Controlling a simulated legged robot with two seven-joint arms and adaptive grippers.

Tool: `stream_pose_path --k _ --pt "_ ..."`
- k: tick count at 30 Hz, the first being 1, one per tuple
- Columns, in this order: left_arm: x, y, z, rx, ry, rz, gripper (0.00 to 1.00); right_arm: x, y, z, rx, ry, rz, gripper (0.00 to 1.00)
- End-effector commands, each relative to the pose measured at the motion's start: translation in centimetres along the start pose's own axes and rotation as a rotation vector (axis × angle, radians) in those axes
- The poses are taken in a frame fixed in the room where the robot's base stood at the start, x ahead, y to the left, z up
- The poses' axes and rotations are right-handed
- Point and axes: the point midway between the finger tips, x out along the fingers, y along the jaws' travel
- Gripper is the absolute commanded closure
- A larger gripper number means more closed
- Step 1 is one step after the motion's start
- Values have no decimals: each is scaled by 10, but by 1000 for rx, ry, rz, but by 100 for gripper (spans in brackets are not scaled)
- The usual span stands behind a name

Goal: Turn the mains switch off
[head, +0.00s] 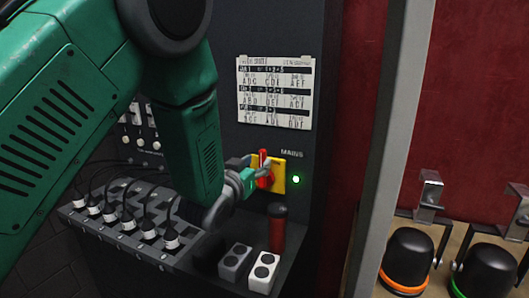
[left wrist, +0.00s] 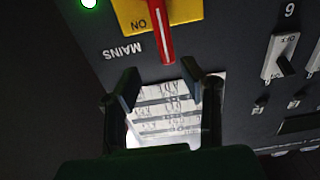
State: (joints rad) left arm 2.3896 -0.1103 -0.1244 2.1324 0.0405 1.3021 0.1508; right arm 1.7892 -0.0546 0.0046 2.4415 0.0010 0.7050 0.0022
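The mains switch is a red handle (head: 263,157) on a yellow plate (head: 279,176), on the dark panel beside the word MAINS. In the left wrist view, upside down, the red handle (left wrist: 160,28) is upright and its end lies beside the word ON on the yellow plate (left wrist: 133,16). My left gripper (head: 255,168) is at the switch, partly hiding the plate. In its own view the left gripper (left wrist: 161,82) is open, fingers on either side of the handle's line. I cannot tell whether they touch it. My right gripper is not in view.
A green lamp (head: 296,179) glows right of the switch. A printed sheet (head: 276,92) hangs above. A grey post (head: 391,150) stands right.

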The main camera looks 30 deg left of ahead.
Motion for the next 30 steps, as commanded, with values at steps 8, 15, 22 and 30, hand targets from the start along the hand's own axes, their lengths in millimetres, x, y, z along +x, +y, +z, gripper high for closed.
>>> stream_pose_path --k 8,15,22,30 --pt "46 -9 1 -8 0 -3 64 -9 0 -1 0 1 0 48" --pt "60 -6 1 -5 -1 -2 64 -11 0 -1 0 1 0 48" --pt "60 -2 0 0 1 -1 64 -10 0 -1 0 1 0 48" --pt "60 -3 1 -5 0 2 100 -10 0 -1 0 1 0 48"
